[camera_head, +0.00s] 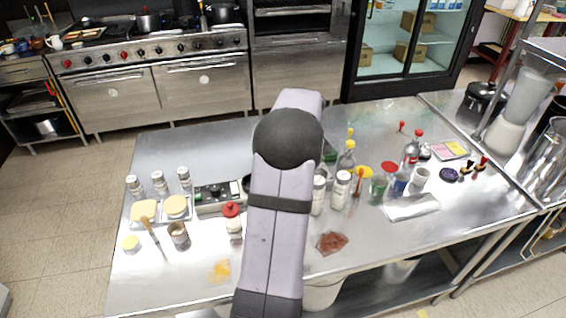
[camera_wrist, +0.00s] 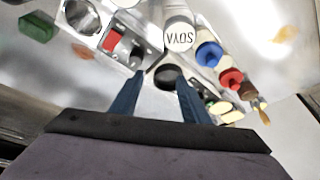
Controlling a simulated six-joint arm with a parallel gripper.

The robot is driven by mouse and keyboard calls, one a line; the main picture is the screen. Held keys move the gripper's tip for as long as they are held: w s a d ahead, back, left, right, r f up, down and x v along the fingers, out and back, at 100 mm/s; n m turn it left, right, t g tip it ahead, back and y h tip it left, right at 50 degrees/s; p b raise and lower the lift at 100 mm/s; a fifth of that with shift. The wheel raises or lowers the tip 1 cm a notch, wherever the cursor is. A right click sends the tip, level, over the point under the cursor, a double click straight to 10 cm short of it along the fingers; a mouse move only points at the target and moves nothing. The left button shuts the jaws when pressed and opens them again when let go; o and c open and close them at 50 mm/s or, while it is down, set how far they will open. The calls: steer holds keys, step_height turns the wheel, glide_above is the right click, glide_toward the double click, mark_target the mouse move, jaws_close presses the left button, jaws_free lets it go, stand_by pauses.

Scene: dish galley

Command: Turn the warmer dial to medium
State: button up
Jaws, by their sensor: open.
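A low silver unit with dark controls, likely the warmer (camera_head: 213,197), sits on the steel table left of my arm in the head view, its right end hidden by the arm. In the wrist view a metal unit (camera_wrist: 145,27) shows a red patch and a small dark knob (camera_wrist: 137,53); I cannot tell the dial's setting. My gripper (camera_wrist: 157,84) is open, its two blue fingers pointing at the area just below that unit. A dark round thing (camera_wrist: 165,76) shows between the fingertips; I cannot tell whether they touch it. My arm hides the gripper in the head view.
A red-lidded jar (camera_head: 232,220) stands near the unit. The table's front right (camera_head: 430,240) is mostly clear.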

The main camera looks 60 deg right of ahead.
steer(key=shift+h, duration=0.4)
steer(key=shift+s+d+f+p, duration=0.2)
steer(key=shift+d+f, duration=0.15)
steer(key=shift+d, duration=0.4)
steer(key=shift+s+d+f+p, duration=0.15)
steer(key=shift+d+f, duration=0.25)
steer(key=shift+d, duration=0.3)
steer(key=shift+s+d+f+p, duration=0.1)
steer(key=shift+d+f+p, duration=0.2)
steer(key=shift+d, duration=0.45)
steer(key=shift+p+x, duration=1.05)
steer(key=shift+x, duration=2)
steer(key=c, duration=1.1)
